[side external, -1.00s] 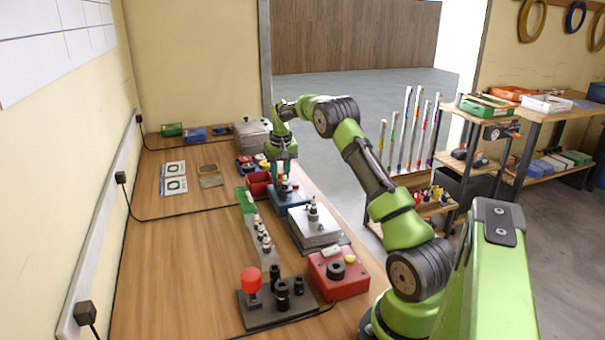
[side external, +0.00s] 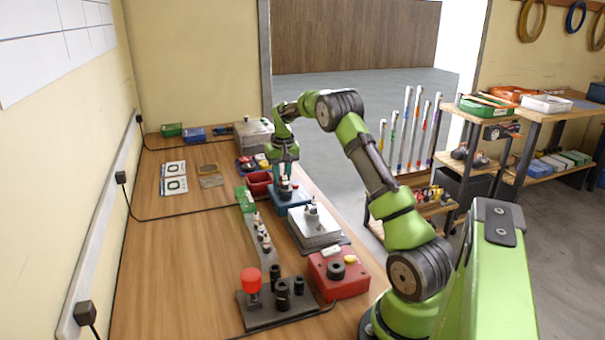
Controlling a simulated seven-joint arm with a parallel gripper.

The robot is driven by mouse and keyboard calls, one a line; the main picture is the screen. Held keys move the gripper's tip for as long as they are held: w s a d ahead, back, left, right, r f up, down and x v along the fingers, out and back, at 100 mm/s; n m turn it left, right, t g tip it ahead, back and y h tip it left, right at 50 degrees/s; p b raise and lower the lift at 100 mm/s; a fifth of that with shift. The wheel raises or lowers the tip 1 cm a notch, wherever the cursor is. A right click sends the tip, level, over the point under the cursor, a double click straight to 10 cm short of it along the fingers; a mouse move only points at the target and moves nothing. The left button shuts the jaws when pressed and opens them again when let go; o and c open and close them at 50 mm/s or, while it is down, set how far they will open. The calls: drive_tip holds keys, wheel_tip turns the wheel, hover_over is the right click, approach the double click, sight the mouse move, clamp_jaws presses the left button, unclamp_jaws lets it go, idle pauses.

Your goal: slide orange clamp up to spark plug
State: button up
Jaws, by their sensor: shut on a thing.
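My gripper (side external: 285,180) points down over a blue block (side external: 291,200) near the table's right edge. It is shut on a small dark part at the block's top; the fingers partly hide this part and I cannot tell what it is. Several small white-and-dark parts, like spark plugs, stand in a row on a narrow grey strip (side external: 252,228) to the front left of the gripper. A green block (side external: 245,199) is at the strip's far end. I cannot make out an orange clamp at this size.
A dark red bin (side external: 259,184) stands just left of the gripper. In front are a grey plate stack (side external: 318,238) with an upright part, a red box (side external: 338,278) and a dark base (side external: 283,312) with a red knob. The table's left side is mostly clear.

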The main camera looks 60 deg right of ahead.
drive_tip(key=o, duration=0.5)
drive_tip(key=shift+o, duration=0.2)
drive_tip(key=shift+r, duration=4)
